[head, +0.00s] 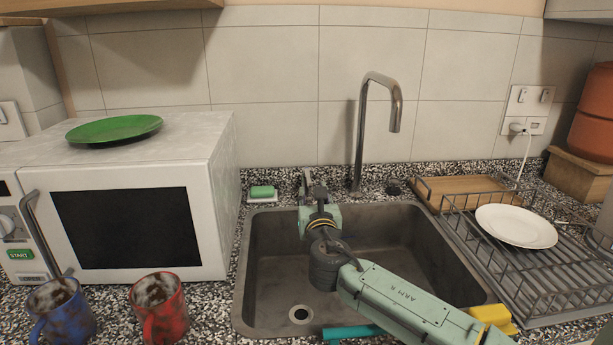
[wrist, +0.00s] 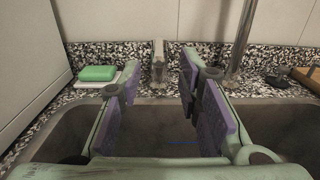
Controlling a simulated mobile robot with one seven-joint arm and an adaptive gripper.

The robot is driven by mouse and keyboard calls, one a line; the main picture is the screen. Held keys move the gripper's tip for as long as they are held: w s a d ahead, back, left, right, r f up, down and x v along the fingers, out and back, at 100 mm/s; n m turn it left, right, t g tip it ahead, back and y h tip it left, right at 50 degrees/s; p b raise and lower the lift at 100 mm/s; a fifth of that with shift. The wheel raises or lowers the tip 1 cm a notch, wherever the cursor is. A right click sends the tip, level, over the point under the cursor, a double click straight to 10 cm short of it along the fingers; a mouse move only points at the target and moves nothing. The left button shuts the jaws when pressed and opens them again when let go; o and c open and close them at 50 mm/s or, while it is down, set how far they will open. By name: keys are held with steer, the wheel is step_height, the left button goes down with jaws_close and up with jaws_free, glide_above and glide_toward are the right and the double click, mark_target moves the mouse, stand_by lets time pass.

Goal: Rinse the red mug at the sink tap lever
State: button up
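The red mug (head: 172,302) stands upright on the counter at the lower left in the head view, in front of the microwave. Dark stains show on its inside. The grey metal tap (head: 360,140) rises behind the sink. The small tap lever (head: 306,180) stands left of the spout; it also shows in the wrist view (wrist: 158,65). My gripper (head: 313,190) is over the back of the sink by the lever. In the wrist view my gripper (wrist: 162,82) is open and empty, with the lever beyond and between its purple-padded fingers. I cannot tell whether they touch it.
A blue mug (head: 62,312) stands left of the red one. The microwave (head: 190,180) carries a green plate (head: 114,129). A green sponge (head: 262,191) lies behind the sink (head: 262,285). A dish rack (head: 480,262) with a white plate (head: 516,226) is at right.

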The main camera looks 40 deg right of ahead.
mark_target(310, 185)
steer(key=p+x, duration=0.2)
steer(key=x, duration=0.6)
steer(key=shift+w, duration=0.2)
jaws_close()
stand_by(0.5)
